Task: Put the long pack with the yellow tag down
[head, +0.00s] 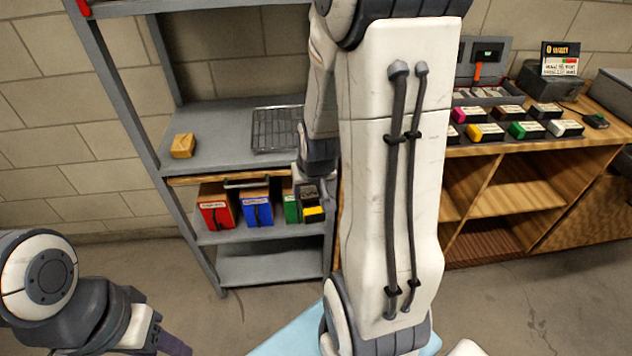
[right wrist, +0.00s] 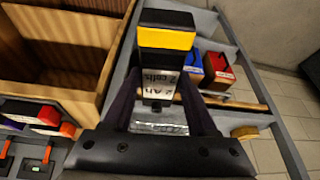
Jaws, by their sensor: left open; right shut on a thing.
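The long pack (head: 313,214) is black with a yellow tag. My right gripper (head: 309,190) is shut on it, in front of the grey rack beside the green box (head: 291,205). In the right wrist view the pack (right wrist: 166,39) sticks out beyond the fingers (right wrist: 163,100), with a white label between them. I cannot tell whether it touches anything. My left gripper (head: 168,344) is open and empty at the bottom left, partly cut off by the frame.
A red box (head: 215,212) and a blue box (head: 256,207) stand on the rack's lower shelf. Above are a yellow block (head: 183,146) and a wire tray (head: 277,128). Several tagged packs, one yellow-tagged (head: 485,132), lie on the wooden bench (head: 520,195). The bottom shelf (head: 268,264) looks clear.

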